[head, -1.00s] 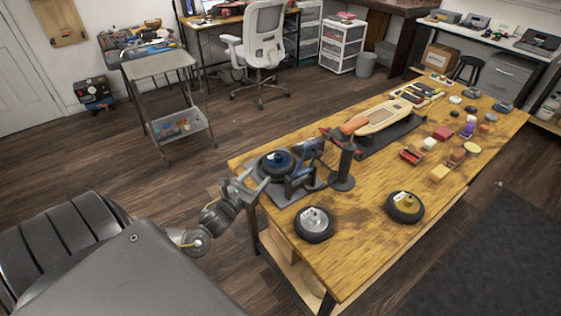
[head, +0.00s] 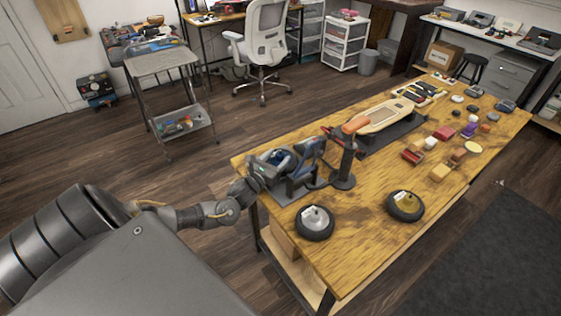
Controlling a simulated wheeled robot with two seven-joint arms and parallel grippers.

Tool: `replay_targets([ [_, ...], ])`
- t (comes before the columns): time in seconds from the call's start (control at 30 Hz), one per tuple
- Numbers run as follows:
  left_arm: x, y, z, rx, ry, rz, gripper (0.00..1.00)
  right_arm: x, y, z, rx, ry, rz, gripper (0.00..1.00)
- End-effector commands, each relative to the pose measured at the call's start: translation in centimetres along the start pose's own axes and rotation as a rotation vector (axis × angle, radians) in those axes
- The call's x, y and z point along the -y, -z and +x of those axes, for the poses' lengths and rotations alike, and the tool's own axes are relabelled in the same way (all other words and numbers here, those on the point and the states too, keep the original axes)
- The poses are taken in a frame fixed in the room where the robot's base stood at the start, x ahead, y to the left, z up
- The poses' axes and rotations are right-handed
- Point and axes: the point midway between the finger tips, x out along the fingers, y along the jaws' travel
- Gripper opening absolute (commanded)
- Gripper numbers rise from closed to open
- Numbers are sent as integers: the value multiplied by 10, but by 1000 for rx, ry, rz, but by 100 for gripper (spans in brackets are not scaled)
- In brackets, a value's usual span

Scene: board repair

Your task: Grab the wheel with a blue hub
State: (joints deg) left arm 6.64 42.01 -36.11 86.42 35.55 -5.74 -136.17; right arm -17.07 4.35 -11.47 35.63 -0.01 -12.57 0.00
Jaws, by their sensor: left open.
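The wheel with a blue hub (head: 285,160) lies on a dark stand at the table's near left end, mostly hidden by my gripper. My left gripper (head: 275,165) is open, directly over this wheel; I cannot tell whether its fingers touch it. A wheel with a silver hub (head: 315,222) and a wheel with a yellow hub (head: 405,206) lie flat on the table in front. My right gripper is not in view.
The wooden table (head: 350,250) carries a blue clamp-like part (head: 308,155) and a dark post (head: 344,168) right beside the wheel. A long board (head: 385,117) and several small blocks lie farther back. The table's front is clear around the two other wheels.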

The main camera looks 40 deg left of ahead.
Motion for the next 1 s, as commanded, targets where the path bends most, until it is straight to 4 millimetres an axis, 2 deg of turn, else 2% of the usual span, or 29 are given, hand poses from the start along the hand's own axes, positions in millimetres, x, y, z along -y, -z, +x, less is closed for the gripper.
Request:
replay_targets([
  [0.23, 0, 0, 1, 0, 1, 0, 53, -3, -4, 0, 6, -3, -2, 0],
  [0.63, 0, 0, 1, 0, 1, 0, 0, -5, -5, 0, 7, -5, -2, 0],
  [1.0, 0, -4, 1, 3, 1, 0, 0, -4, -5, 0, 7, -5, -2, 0],
])
